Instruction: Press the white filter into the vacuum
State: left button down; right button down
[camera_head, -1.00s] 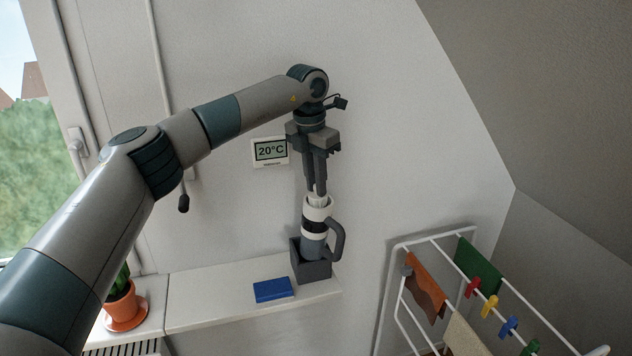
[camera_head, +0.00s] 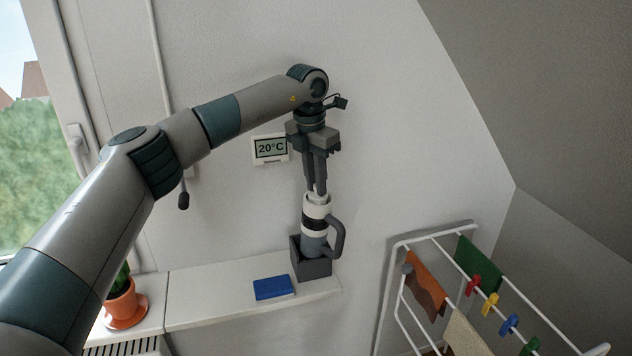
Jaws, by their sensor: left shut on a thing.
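The vacuum (camera_head: 315,245) is a grey handheld body with a dark handle on its right side. It stands upright in a dark grey box-like holder (camera_head: 312,268) on the shelf. The white filter (camera_head: 317,206) sits at the vacuum's top opening, above a dark band. How deep it sits inside the rim cannot be told. My left gripper (camera_head: 317,190) points straight down over the vacuum. Its fingers are close together, shut on the top of the filter. My right gripper is not in view.
A blue box-shaped thing (camera_head: 273,288) lies on the white shelf (camera_head: 210,300) left of the holder. A potted plant (camera_head: 124,305) stands further left. A thermometer display (camera_head: 270,149) hangs on the wall behind my arm. A drying rack (camera_head: 440,240) with cloths stands at the right.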

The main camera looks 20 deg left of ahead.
pick_arm(q)
jog(key=shift+s+f, duration=0.15)
jog(key=shift+f, duration=0.2)
jog(key=c, duration=1.6)
grip_release()
jog(key=shift+o, duration=0.2)
jog(key=shift+r, duration=0.15)
jog(key=shift+r+b, duration=0.45)
jog(key=shift+r, duration=0.1)
notch_tip(320, 180, up, 16)
jog(key=s+a+b, duration=0.1)
jog(key=b, duration=0.3)
jog(key=shift+s+r, duration=0.15)
jog(key=shift+s, duration=0.1)
